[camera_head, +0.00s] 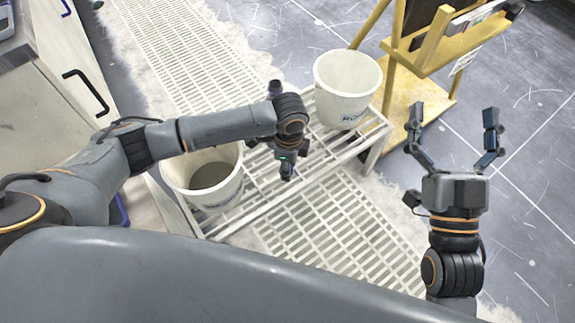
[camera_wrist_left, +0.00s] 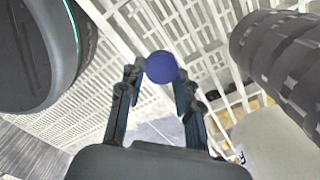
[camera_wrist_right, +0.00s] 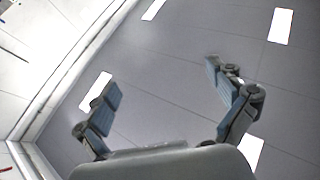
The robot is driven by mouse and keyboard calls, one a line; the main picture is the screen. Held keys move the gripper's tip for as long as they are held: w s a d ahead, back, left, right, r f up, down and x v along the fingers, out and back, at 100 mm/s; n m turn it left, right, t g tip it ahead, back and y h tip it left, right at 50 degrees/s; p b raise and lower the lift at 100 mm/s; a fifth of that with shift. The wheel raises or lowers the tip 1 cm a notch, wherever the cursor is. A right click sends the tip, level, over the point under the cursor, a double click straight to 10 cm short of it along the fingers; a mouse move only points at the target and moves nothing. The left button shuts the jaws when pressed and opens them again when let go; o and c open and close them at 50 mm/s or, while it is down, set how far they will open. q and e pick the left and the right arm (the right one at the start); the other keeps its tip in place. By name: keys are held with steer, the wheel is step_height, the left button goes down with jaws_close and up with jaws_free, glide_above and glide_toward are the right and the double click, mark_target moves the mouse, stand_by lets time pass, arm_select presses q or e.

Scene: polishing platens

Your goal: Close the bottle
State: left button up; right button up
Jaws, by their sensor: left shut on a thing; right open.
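My left gripper (camera_head: 286,170) hangs over the slatted white rack between two buckets in the head view. In the left wrist view, my left gripper (camera_wrist_left: 160,82) is shut on a round blue object (camera_wrist_left: 161,67), which shows between its fingertips. It looks like a cap or the top of a bottle; I cannot tell which. No other part of a bottle is clearly visible. My right gripper (camera_head: 453,120) is open and empty, off to the right of the rack with its fingers spread. The right wrist view also shows this gripper (camera_wrist_right: 161,75) with nothing between its fingers.
A white bucket (camera_head: 345,75) stands at the rack's right end, and another bucket (camera_head: 228,185) stands at its left. The slatted rack (camera_head: 310,160) runs between them. A yellow stand (camera_head: 400,100) is behind, at the upper right. A cabinet (camera_head: 60,90) is at the left.

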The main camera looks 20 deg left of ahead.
step_height(320, 180, down, 7)
steer(key=w+g+h+p, duration=0.2)
steer(key=g, duration=0.3)
arm_select(q)
steer(key=s+d+r+p, duration=0.3)
steer(key=s+d+r, duration=0.4)
steer(key=d+r, duration=0.2)
steer(key=shift+s+d+r, duration=0.15)
steer(key=shift+s+d, duration=0.05)
steer(key=shift+d, duration=0.95)
arm_select(e)
steer(key=s+d+f+g+h, duration=0.1)
steer(key=s+d+f+g, duration=0.1)
steer(key=s+f+g, duration=0.3)
steer(key=s+d+f+g+h, duration=0.2)
steer(key=s+f+g, duration=0.3)
steer(key=f, duration=0.5)
steer(key=shift+s+d+f+m+g, duration=0.2)
steer(key=shift+s+d+m+g, duration=0.2)
steer(key=shift+s+d, duration=0.35)
steer(key=shift+o, duration=0.5)
steer(key=shift+w+d, duration=0.1)
steer(key=shift+w, duration=0.05)
